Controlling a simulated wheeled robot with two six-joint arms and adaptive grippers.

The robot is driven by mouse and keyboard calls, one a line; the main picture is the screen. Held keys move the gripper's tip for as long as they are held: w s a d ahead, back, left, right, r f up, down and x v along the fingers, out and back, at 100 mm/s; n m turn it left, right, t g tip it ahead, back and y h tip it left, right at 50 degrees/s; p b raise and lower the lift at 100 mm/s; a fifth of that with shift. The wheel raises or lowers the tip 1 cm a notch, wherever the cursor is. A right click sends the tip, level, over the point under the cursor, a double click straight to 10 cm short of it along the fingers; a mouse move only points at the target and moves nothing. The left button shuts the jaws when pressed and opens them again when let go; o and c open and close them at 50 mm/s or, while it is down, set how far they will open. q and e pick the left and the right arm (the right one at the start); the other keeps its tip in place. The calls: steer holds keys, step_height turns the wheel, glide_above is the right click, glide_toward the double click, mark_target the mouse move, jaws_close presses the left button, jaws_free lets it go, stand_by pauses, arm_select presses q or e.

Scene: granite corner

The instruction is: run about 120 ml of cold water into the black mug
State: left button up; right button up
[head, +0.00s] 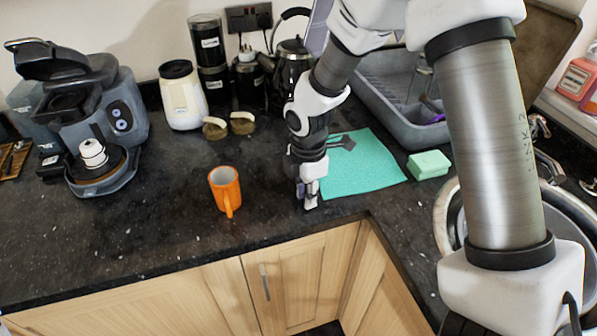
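No black mug can be made out; the only mug I see is an orange one (225,191), upright on the dark counter left of centre, its handle towards the front edge. My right gripper (308,200) points down over the counter, to the right of the orange mug and apart from it, by the left edge of the green mat. Its fingers are small and seen edge-on, so I cannot tell whether they are open. A metal tap (540,126) shows at the right, partly behind my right arm. The round steel sink (447,218) is largely hidden by that arm. My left gripper is not in view.
A coffee machine (120,112) stands at left. A cream jar (182,98), black canisters (208,45) and a kettle (291,72) line the back. A green mat (372,172), sponge (428,164) and grey dish rack (398,112) are at right. Counter around the mug is clear.

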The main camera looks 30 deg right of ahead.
steer(key=shift+s+r, duration=0.1)
steer(key=shift+s+a+r, duration=0.1)
jaws_close()
steer(key=shift+r, duration=0.35)
step_height(320, 180, up, 9)
steer(key=shift+r, duration=0.1)
